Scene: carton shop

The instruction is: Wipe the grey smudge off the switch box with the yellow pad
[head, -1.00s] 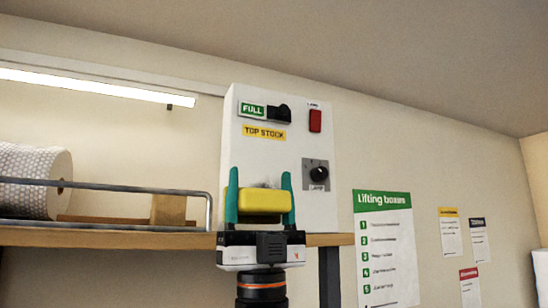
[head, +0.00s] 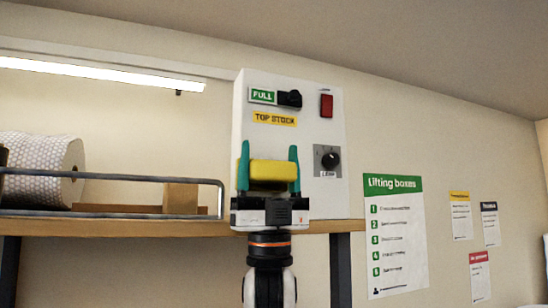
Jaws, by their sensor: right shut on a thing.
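The white switch box (head: 238,120) stands upright at the middle of the head view. It carries a green FULL label with a black switch, a yellow TOP STOCK label, a red switch and a grey LAMP knob plate. My right gripper (head: 268,180) is in front of the box's lower part, its teal fingers upright and shut on the yellow pad (head: 270,171). I cannot tell whether the pad touches the box face. No grey smudge shows now; the pad and gripper hide that part of the face. My left gripper is not in view.
A wooden shelf (head: 120,228) with a grey rail (head: 130,181) runs to the left, holding a bubble-wrap roll (head: 40,170) and a brown carton (head: 181,198). A Lifting boxes poster (head: 396,235) and small notices hang on the wall at right.

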